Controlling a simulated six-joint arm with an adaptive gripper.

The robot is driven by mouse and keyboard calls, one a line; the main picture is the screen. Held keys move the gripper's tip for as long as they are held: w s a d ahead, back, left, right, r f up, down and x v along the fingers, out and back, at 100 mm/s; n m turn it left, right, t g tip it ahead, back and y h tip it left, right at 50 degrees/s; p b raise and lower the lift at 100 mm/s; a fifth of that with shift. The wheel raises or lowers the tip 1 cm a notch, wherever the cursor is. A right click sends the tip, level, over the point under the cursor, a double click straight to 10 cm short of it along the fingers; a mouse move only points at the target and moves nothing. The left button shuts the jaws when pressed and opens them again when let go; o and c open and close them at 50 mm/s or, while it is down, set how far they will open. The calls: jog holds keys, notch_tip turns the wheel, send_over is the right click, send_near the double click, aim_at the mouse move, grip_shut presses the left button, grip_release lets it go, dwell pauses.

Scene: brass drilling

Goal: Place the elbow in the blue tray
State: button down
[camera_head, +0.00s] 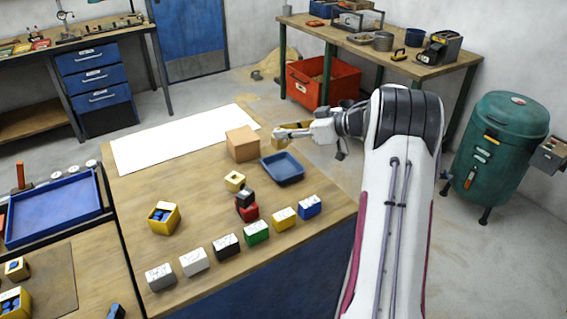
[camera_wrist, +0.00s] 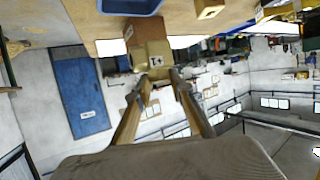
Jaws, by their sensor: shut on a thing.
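My gripper (camera_head: 293,131) is shut on a brass-coloured piece, seen as the elbow (camera_wrist: 155,56), which has a dark mark on its face in the wrist view. In the head view the elbow (camera_head: 281,134) is small and partly covered by the fingers. It is held above the table, right of the cardboard box. The small blue tray (camera_head: 283,179) lies on the table just below and in front of the gripper and looks empty.
The cardboard box (camera_head: 242,144) stands close to the tray's left. Several coloured blocks (camera_head: 257,232) line the front of the table. A yellow bin (camera_head: 164,217) stands at left. A larger blue tray (camera_head: 55,208) lies further left. A white sheet (camera_head: 180,140) covers the back.

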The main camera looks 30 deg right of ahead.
aim_at(287, 147)
jog(key=shift+f, duration=2.95)
jog(key=shift+f, duration=0.1)
jog(key=shift+f, duration=1.75)
jog(key=shift+f, duration=0.15)
jog(key=c, duration=1.8)
grip_release()
jog(key=shift+o, duration=0.2)
jog(key=v, duration=1.2)
